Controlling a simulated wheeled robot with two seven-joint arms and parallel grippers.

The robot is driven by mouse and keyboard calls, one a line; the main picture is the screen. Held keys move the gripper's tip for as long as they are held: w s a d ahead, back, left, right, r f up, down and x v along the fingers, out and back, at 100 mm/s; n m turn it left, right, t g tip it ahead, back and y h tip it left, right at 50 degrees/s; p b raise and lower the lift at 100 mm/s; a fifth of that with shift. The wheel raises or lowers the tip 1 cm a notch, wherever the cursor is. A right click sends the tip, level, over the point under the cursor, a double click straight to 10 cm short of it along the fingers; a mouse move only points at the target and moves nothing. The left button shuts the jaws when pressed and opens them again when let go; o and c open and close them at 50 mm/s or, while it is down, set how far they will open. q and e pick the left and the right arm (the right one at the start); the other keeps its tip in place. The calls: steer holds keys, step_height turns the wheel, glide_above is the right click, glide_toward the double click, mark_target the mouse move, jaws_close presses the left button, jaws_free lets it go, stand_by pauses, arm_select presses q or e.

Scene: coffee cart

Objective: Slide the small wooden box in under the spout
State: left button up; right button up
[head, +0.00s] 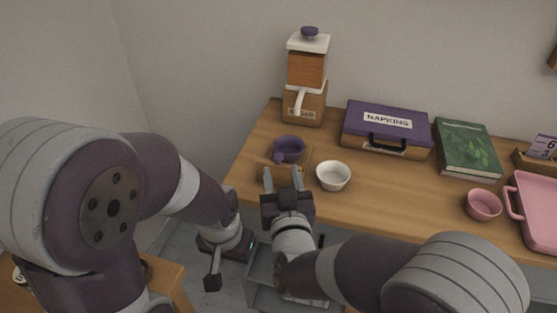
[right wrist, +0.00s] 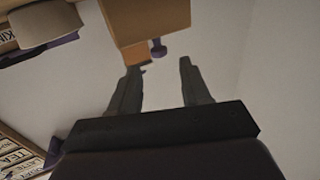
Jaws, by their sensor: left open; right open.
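A dispenser (head: 306,72) with an orange-brown body and purple knob stands at the table's back left. Its white spout (head: 299,102) points down in front of a labelled wooden base (head: 313,112). My right gripper (head: 283,173) is open at the table's front left, before the purple cup. A wood-coloured patch shows between its fingers; I cannot tell whether it is the small wooden box. In the right wrist view, the open fingers (right wrist: 160,78) have nothing visibly clamped between them, with the dispenser (right wrist: 150,18) beyond. My left gripper (head: 212,278) is open, low, left of the table.
A purple cup (head: 288,149) and white bowl (head: 333,176) stand close to my right gripper. A purple-and-wood napkin box (head: 386,127), green book (head: 467,149), pink cup (head: 483,205) and pink tray (head: 540,215) lie to the right. The table middle is clear.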

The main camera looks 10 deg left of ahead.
mark_target(279, 158)
steer(key=shift+x, duration=2.3)
steer(key=shift+d, duration=0.1)
jaws_close()
steer(key=shift+w+b, duration=0.6)
steer(key=shift+w, duration=1.5)
jaws_free()
steer(key=shift+s, duration=0.1)
steer(key=v, duration=1.2)
steer(key=shift+s, duration=0.35)
steer(key=shift+d, duration=0.2)
